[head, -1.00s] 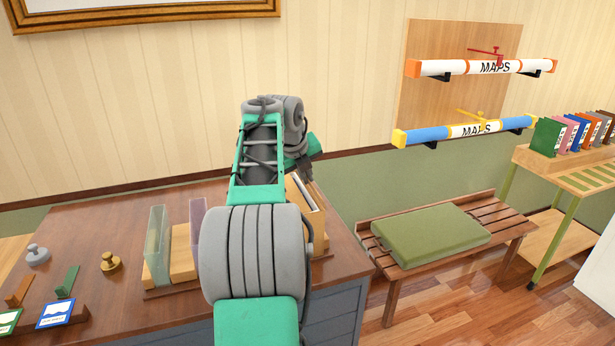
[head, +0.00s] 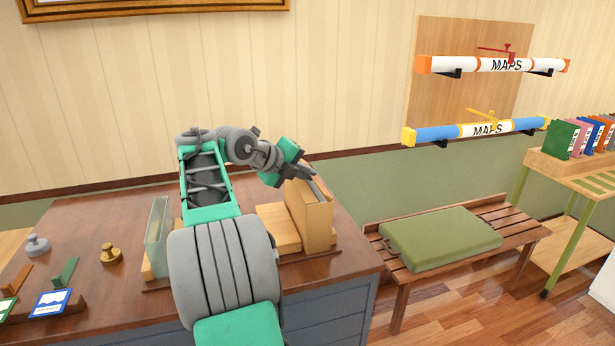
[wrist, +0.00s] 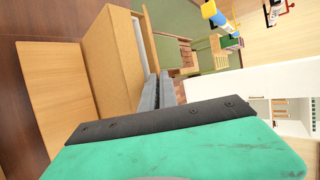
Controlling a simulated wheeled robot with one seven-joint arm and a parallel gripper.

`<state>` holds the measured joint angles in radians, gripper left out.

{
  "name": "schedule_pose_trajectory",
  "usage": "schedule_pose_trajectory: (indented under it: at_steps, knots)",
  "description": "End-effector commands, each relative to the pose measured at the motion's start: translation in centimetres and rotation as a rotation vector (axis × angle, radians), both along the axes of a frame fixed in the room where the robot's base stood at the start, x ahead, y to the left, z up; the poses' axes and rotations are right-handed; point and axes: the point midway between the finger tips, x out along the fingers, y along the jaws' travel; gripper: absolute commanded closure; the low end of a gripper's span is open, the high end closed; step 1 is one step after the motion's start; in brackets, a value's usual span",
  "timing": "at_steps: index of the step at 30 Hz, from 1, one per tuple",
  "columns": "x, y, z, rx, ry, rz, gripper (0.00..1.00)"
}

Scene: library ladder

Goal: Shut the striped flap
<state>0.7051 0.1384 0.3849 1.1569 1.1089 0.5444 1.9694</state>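I cannot make out a striped flap in either view. A tall light-wood box (head: 312,218) stands on the wooden desk, and it also shows in the wrist view (wrist: 105,55). My gripper (head: 304,174) is at the box's upper edge. In the wrist view my gripper (wrist: 160,92) has its two grey fingers close together, with nothing seen between them, beside the box's narrow pale side. Whether they touch the box I cannot tell.
A clear upright pane (head: 157,237) stands left of my arm. A grey knob (head: 36,245) and a brass knob (head: 110,254) sit on the desk (head: 120,215). A bench (head: 470,250) with a green cushion (head: 440,238) is at the right. Map tubes hang on the wall.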

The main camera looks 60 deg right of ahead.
Motion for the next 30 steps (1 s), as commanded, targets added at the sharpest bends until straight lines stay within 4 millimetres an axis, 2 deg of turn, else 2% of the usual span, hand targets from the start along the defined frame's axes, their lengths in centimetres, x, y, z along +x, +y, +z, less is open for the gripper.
schedule_pose_trajectory:
  at_steps: [11,12,19,30]
  knots:
    - [0.02,-0.02,0.04,-0.004,0.002,0.0,1.0]
    - [0.02,-0.02,0.04,-0.004,0.002,0.0,0.94]
    - [0.0,-0.02,0.0,-0.002,0.002,0.0,0.75]
    - [0.0,0.0,-0.04,0.005,-0.001,0.0,0.75]
